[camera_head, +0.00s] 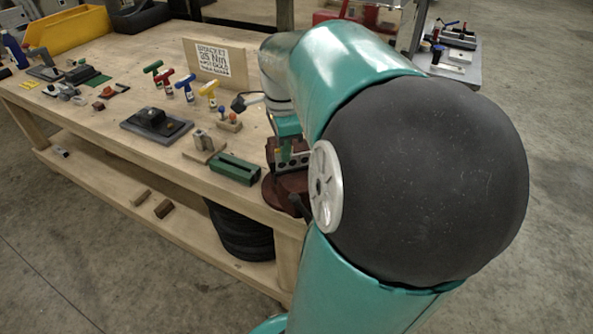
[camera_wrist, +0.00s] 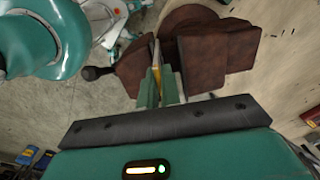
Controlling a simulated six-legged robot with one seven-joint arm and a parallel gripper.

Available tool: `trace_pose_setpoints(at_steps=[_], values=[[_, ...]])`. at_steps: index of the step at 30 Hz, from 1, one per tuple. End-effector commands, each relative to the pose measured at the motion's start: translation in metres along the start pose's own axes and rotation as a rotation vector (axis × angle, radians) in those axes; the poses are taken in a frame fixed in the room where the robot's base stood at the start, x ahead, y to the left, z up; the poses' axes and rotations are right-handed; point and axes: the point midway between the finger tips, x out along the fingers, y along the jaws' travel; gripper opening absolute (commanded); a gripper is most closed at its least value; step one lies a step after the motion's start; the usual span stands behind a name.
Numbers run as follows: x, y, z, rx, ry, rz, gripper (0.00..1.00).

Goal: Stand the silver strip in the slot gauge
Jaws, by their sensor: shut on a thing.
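My gripper (camera_wrist: 160,90) has its green fingers close together, shut on a thin upright piece that I take to be the silver strip (camera_wrist: 157,54). The strip shows edge-on between the fingertips, and most of it is hidden. The fingertips are at the gap between the jaws of a dark red-brown vise (camera_wrist: 213,58). I cannot tell whether the strip still touches the jaws. In the head view the vise (camera_head: 283,188) is at the bench's near right corner, partly behind my arm. A green grooved block (camera_head: 235,168), probably the slot gauge, lies on the bench just left of the vise.
Left of the green block is a small wooden block with a metal piece (camera_head: 203,146). Behind it stand a dark fixture (camera_head: 156,125), several coloured T-handles (camera_head: 187,87) and a sign (camera_head: 221,62). A yellow bin (camera_head: 70,32) is at the far left. Bare bench lies along the front edge.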

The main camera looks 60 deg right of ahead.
Motion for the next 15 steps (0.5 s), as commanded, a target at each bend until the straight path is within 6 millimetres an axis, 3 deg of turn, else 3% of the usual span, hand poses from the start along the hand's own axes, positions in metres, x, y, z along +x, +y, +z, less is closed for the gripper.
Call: trace_pose_setpoints(at_steps=[15], values=[[-0.029,0.000,0.000,0.001,-0.001,-0.001,0.00]])
